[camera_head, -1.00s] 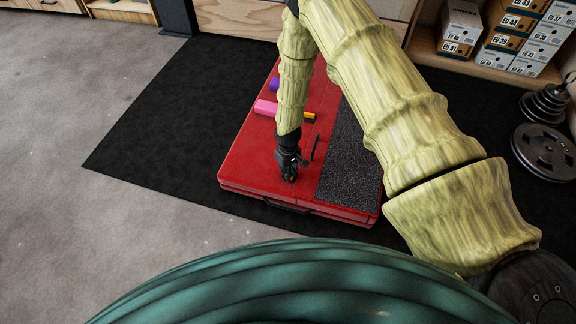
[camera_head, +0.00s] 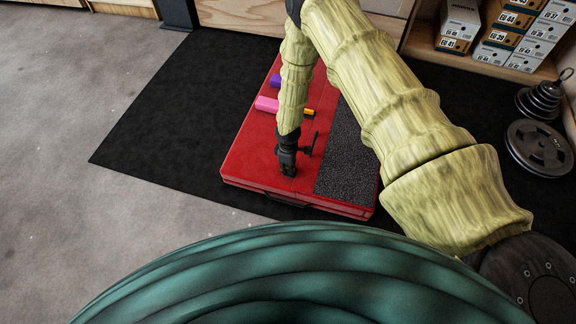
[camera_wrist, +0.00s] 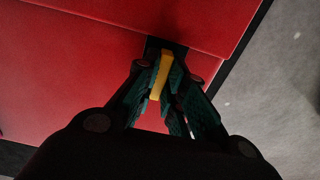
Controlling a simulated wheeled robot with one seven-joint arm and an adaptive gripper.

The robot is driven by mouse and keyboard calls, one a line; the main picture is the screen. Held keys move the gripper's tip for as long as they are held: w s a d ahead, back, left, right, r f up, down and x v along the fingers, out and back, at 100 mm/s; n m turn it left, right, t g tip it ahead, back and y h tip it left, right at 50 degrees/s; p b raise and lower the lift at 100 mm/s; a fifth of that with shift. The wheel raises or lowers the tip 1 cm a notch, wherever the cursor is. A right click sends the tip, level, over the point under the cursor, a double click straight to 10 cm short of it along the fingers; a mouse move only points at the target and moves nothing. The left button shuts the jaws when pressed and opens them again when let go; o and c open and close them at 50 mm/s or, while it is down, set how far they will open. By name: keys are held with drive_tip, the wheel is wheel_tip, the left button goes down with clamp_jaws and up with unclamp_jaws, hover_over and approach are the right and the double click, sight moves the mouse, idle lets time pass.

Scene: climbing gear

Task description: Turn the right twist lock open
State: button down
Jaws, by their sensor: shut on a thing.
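The red crash pad (camera_head: 240,160) lies flat on a black floor mat. My gripper (camera_head: 288,172) points down at the pad's near edge, left of its dark textured strip. In the wrist view my gripper (camera_wrist: 160,100) is shut on a yellow piece (camera_wrist: 160,76), which stands at a black fitting (camera_wrist: 153,46) on the red surface. I take the yellow piece to be the twist lock's handle. The fingers cover its sides, so its turn angle is hard to tell. In the head view the lock is hidden behind my gripper.
Pink (camera_head: 267,104) and purple (camera_head: 275,81) blocks and an orange-yellow piece (camera_head: 309,112) lie on the pad near my forearm. A dark handle (camera_head: 288,200) is on the pad's front side. Weight plates (camera_head: 537,146) and shoe boxes (camera_head: 497,45) stand at the right. The mat on the left is clear.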

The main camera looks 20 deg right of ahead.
idle(0.5)
drive_tip(key=c, duration=1.5)
unclamp_jaws()
drive_tip(key=shift+r, duration=0.1)
wheel_tip(320, 180, up, 12)
